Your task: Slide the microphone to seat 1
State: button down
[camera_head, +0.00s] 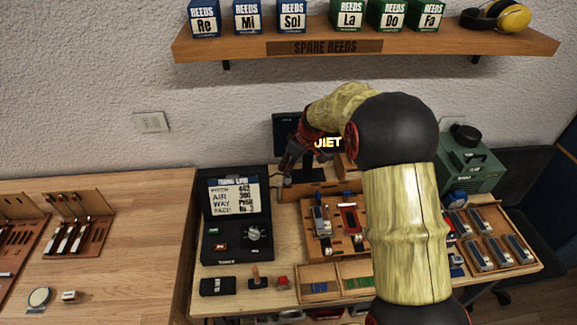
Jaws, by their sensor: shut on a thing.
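My gripper (289,164) is at the back of the workbench, in front of a dark screen, reaching down over a wooden rail (318,190). It is shut on a small dark thing at its fingertips, which appears to be the microphone; its outline is too small and too covered to make out fully. The rail lies just right of the open black case. I cannot read any seat number on the rail. My arm hides the rail's right part.
The open black case (236,226) with a tuning card stands left of the gripper. Reed trays (335,228) lie in front. A green machine (472,160) stands at the back right. A shelf (368,46) with several boxes hangs above. The left table has free room.

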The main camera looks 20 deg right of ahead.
dwell(0.3)
jog(key=s+d+b, duration=0.3)
jog(key=d, duration=0.7)
jog(key=c, duration=1.7)
grip_release()
jog(key=v, duration=1.2)
